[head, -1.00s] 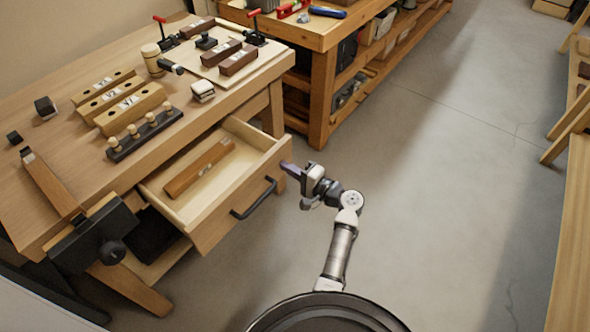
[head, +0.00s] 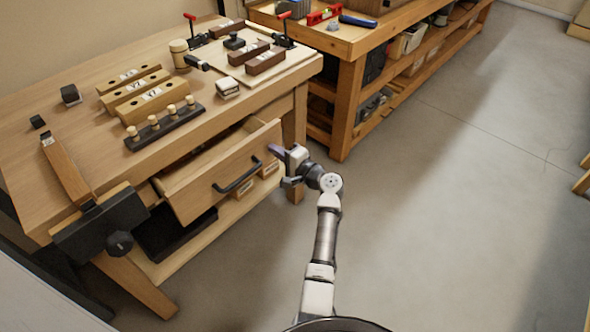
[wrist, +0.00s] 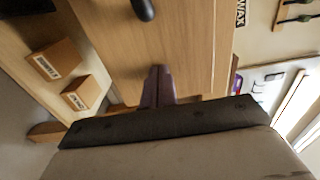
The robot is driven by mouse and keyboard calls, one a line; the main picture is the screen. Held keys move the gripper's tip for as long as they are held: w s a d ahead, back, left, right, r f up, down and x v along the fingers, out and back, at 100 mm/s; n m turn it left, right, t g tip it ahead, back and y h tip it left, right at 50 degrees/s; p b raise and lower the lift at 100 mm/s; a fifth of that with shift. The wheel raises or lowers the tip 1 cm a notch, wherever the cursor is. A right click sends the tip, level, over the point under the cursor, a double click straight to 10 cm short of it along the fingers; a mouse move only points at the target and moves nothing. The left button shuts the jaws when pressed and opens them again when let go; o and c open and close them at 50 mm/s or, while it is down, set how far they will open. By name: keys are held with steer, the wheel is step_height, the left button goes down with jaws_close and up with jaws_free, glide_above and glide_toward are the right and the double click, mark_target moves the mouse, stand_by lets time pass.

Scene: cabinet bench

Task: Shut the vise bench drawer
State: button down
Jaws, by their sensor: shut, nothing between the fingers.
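My gripper (head: 273,149) is shut and empty at the right part of the drawer front, right of the handle. In the wrist view its purple fingertips (wrist: 158,85) point at the drawer front and seem to touch it. The inside of the drawer is mostly hidden.
The bench top (head: 85,150) holds wooden blocks, a peg rack (head: 165,127) and clamps. A dark vise (head: 105,225) is at the bench's left front. Small labelled boxes (wrist: 55,60) sit on the shelf below.

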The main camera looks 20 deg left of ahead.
steer(key=b+x, duration=0.4)
steer(key=x, duration=0.6)
steer(key=shift+a+f+b, duration=0.2)
steer(key=shift+a+b, duration=0.05)
steer(key=shift+b, duration=0.15)
steer(key=shift+w+a, duration=0.25)
steer(key=shift+a, duration=0.25)
steer(key=shift+w+r, duration=0.1)
steer(key=shift+r, duration=0.25)
steer(key=shift+a+r, duration=0.1)
steer(key=shift+a, duration=0.05)
